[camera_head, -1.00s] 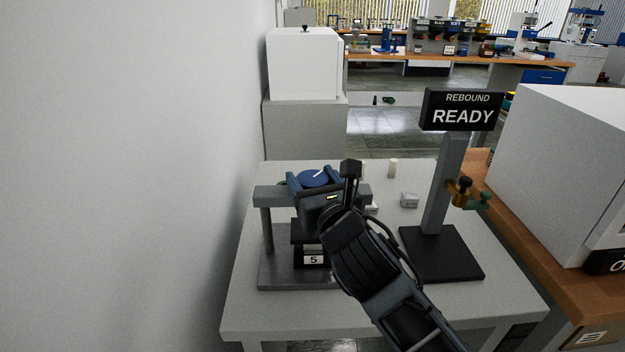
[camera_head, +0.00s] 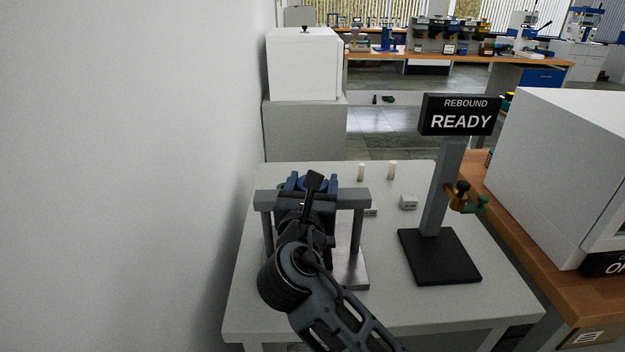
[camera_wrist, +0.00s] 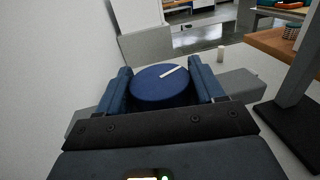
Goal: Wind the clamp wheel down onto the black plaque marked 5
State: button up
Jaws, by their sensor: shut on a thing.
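The clamp wheel (camera_wrist: 162,88) is a round blue disc with a white line on top. In the wrist view the white line points to the upper right. My gripper (camera_wrist: 165,90) is shut on the wheel, one blue finger on each side of its rim. In the head view my gripper (camera_head: 313,184) is over the crossbar of the grey clamp frame (camera_head: 354,198), and my arm hides most of the wheel. The black plaque marked 5 is hidden behind my arm now, so I cannot tell the gap above it.
A sign reading REBOUND READY (camera_head: 459,115) stands on a black base (camera_head: 440,257) to the right. A white wall is close on the left.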

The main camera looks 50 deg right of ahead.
jog(key=m+g+p, duration=0.1)
jog(key=g, duration=0.1)
jog(key=m+g+h+p, duration=0.1)
jog(key=g, duration=0.1)
jog(key=shift+r+m+h, duration=0.1)
jog(key=shift+m+h, duration=0.2)
jog(key=shift+m, duration=0.1)
jog(key=shift+m+g+p, duration=0.4)
jog(key=shift+m+g, duration=0.1)
jog(key=shift+g, duration=0.3)
jog(key=shift+f, duration=0.2)
jog(key=o, duration=1)
jog(key=shift+c, duration=0.2)
jog(key=s+a+b, duration=0.1)
jog(key=a, duration=0.6)
jog(key=shift+a, duration=0.35)
